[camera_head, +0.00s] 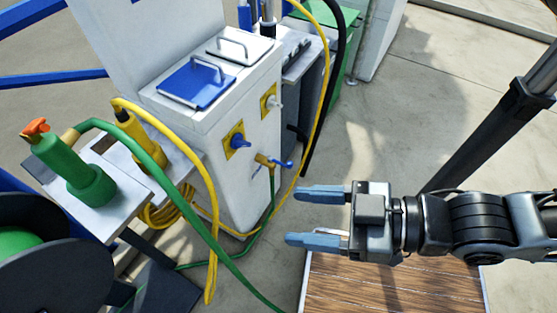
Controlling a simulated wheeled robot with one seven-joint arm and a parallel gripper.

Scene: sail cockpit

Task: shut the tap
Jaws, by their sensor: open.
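The tap (266,161) is a small brass one with a blue lever handle (285,164), low on the right part of the white cabinet's front (208,178). A green hose (271,192) hangs down from it. Its lever sticks out to the right; I cannot tell from this view whether the valve is open. My gripper (297,216) is open and empty, with two blue-grey fingers pointing left. In the picture it is below and to the right of the tap, apart from it.
A blue knob (239,141) and a pale knob (275,102) sit on yellow plates above the tap. Yellow (206,190) and green hoses loop at the left, near a green nozzle (72,172) on a shelf. A wooden slatted board (390,285) lies below my gripper.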

